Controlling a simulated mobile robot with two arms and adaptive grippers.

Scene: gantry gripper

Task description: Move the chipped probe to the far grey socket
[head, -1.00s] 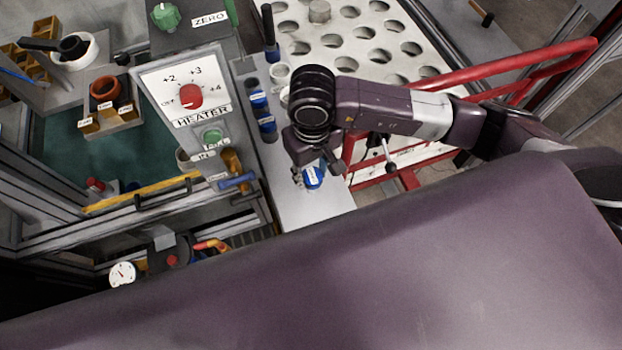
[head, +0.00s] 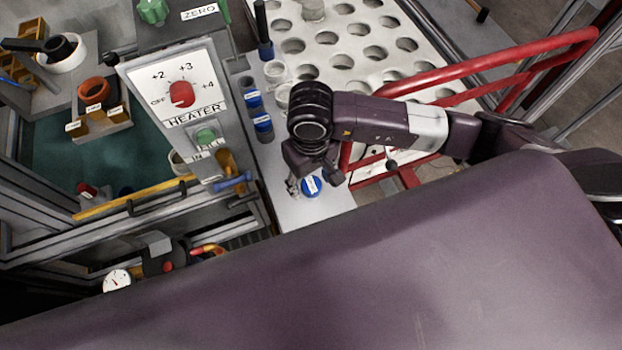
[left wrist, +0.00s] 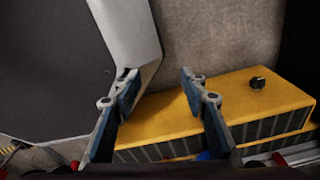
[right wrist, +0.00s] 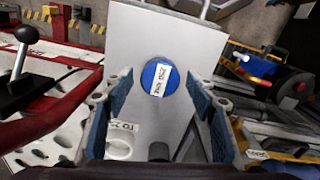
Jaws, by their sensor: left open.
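A blue round cap (head: 311,186) with a white label sits on the grey strip (head: 290,210) beside my right gripper (head: 303,178). It also shows in the right wrist view (right wrist: 159,78), ahead between the spread, empty fingers of my right gripper (right wrist: 160,85). A dark upright probe (head: 262,32) stands at the strip's far end. A grey socket (head: 275,70) is just nearer, and two labelled blue pieces (head: 252,99) stand along the left. I cannot read which label says chipped. My left gripper (left wrist: 158,82) is open and empty above a yellow box.
The heater panel (head: 182,94) with its red knob stands left of the strip. A white plate with round holes (head: 340,62) and a red rail (head: 490,62) lie to the right. The yellow box (left wrist: 240,105) is below my left gripper.

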